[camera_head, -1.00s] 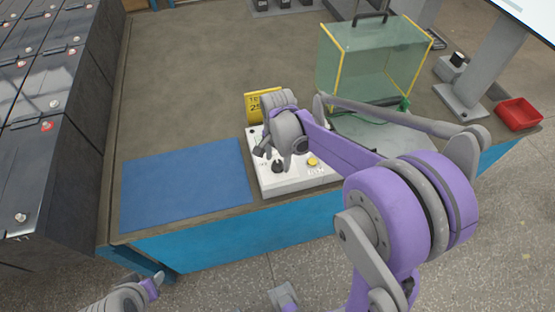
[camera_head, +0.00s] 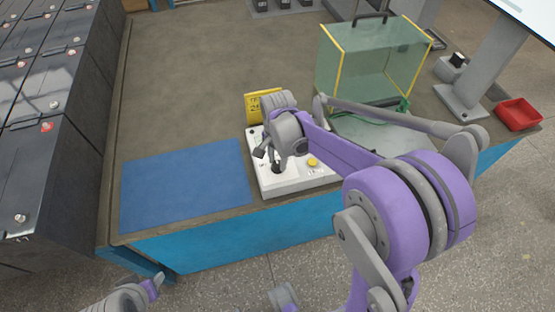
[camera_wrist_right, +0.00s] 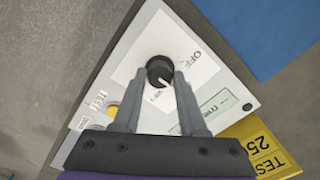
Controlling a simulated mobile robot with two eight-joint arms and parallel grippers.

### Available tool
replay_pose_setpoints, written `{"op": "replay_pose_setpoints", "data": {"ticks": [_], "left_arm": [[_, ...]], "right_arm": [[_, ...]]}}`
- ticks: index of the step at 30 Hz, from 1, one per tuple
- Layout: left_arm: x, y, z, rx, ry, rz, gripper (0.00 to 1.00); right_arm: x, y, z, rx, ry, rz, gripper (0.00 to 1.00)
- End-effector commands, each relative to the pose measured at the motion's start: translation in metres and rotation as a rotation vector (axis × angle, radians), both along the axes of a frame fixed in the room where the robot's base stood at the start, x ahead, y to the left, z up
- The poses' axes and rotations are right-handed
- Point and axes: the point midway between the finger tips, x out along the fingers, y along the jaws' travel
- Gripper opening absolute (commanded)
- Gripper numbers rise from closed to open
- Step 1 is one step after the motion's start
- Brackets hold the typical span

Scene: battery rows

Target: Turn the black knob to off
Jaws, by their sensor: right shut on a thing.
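The black knob (camera_wrist_right: 160,71) is on the white panel of a box (camera_wrist_right: 205,75), with a white pointer mark on its face. In the right wrist view the pointer mark aims toward the lower right, away from the OFF label (camera_wrist_right: 195,59) above right of the knob. My right gripper (camera_wrist_right: 158,75) is shut on the knob, a grey finger on each side. In the head view the right gripper (camera_head: 274,160) is over the left part of the box (camera_head: 290,184), hiding much of the knob. Part of my left arm shows at the lower left; its jaws are unclear.
A yellow button (camera_head: 312,162) is on the box, right of the knob. A yellow TEST sign (camera_head: 255,107) stands behind it. A blue mat (camera_head: 185,184) lies to the left. A clear yellow-edged case (camera_head: 365,65) and a red tray (camera_head: 518,114) are to the right.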

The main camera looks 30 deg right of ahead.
Motion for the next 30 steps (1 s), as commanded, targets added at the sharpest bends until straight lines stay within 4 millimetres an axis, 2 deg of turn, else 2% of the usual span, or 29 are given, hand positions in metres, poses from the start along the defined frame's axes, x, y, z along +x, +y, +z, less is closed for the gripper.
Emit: {"op": "replay_pose_setpoints", "data": {"ticks": [11, 30], "left_arm": [[-0.0006, 0.0000, -0.0034, 0.000, 0.001, 0.000, 0.50], [-0.0015, 0.0000, -0.0094, 0.000, 0.003, 0.000, 0.50]], "right_arm": [[0.0000, -0.0001, 0.0000, 0.000, 0.000, 0.195, 0.00], [0.0001, -0.0003, 0.0002, 0.000, 0.000, 0.778, 0.00]]}}
